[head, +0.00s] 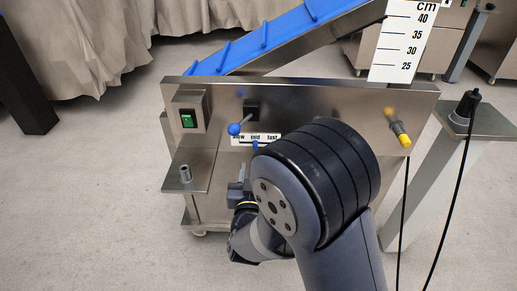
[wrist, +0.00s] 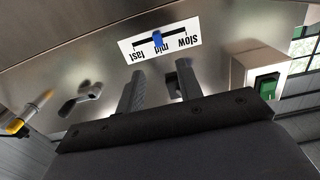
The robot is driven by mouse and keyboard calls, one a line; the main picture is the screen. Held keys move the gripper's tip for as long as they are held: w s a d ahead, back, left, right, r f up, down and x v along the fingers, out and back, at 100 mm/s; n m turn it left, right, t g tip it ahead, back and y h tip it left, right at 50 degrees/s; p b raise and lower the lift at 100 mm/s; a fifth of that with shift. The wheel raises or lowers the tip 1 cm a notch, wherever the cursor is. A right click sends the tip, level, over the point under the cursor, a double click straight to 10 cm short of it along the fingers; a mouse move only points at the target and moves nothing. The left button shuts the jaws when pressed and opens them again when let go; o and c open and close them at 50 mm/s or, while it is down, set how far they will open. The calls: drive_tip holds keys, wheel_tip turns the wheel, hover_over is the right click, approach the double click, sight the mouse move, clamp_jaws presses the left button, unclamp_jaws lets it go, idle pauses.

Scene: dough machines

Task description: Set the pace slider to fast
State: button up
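The pace slider is a blue knob (wrist: 157,40) on a white label plate (wrist: 180,42) marked slow, mid and fast. The plate appears upside down in the wrist view, with fast at the left. The knob stands at about mid. In the head view the knob (head: 255,145) shows just below the word mid on the machine's front panel. My gripper (wrist: 159,78) is open and empty, its two fingers apart and pointing toward the panel, short of the plate. In the head view my gripper (head: 241,178) is below the plate, partly hidden by my arm.
A blue ball-ended lever (head: 234,129) sits just left of the plate. A green switch (head: 188,119) is at the panel's left, and a yellow-tipped fitting (head: 401,136) at its right. A steel shelf with a short post (head: 185,174) juts out at the lower left.

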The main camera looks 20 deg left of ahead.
sight(255, 145)
drive_tip(key=b+x, duration=0.1)
drive_tip(key=x, duration=0.8)
drive_tip(key=shift+w+a, duration=0.1)
drive_tip(key=shift+w, duration=0.15)
clamp_jaws()
drive_tip(key=shift+b, duration=0.3)
